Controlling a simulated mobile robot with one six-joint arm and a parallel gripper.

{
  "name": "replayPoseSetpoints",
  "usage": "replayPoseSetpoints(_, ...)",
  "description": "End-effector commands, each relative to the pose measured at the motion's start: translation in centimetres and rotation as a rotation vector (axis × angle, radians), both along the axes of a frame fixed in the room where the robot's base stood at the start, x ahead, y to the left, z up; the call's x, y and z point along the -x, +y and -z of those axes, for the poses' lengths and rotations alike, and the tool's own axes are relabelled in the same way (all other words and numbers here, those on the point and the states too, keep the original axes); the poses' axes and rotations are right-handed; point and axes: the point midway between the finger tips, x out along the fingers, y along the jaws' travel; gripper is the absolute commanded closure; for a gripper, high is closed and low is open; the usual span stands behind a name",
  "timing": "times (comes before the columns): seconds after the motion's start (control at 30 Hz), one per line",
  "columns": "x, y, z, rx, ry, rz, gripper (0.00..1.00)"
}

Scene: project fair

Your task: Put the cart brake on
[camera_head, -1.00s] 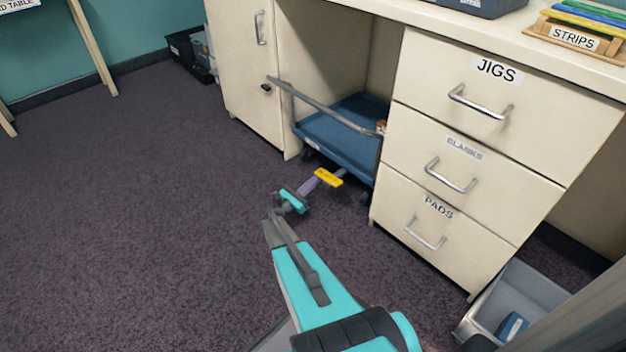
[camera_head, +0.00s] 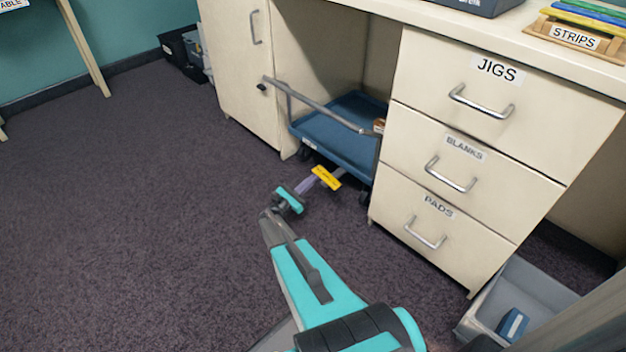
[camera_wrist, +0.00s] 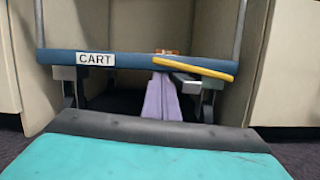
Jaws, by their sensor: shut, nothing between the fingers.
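The blue cart (camera_head: 335,140) stands in the bay under the worktop, its grey handle bar slanting across the bay front. The wrist view shows its front edge with the CART label (camera_wrist: 95,58). A yellow pedal (camera_head: 326,177), apparently the brake, sticks out low at the cart's front; it shows as a slanted bar in the wrist view (camera_wrist: 205,69). My gripper (camera_head: 308,186) has lavender fingers, shut and empty, low above the floor. Their tips are at the pedal, by its left end in the wrist view (camera_wrist: 162,80). I cannot tell whether they touch it.
A drawer unit labelled JIGS, BLANKS and PADS (camera_head: 470,150) stands right of the bay. A cabinet door (camera_head: 243,75) is on the left. A grey bin (camera_head: 525,300) holding a blue item sits on the floor at lower right. The carpet (camera_head: 130,210) at left is clear.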

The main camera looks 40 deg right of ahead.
Motion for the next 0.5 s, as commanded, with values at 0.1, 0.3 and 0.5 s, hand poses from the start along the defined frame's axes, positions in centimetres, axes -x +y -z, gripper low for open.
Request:
replayPoseSetpoints(0.1,-0.2,0.0,1.0,0.0,0.001,0.0,1.0)
replayPoseSetpoints(0.3,-0.4,-0.3,3.4,0.0,0.0,0.002,1.0)
replayPoseSetpoints(0.5,-0.4,2.2,4.0,-0.001,0.0,0.003,1.0)
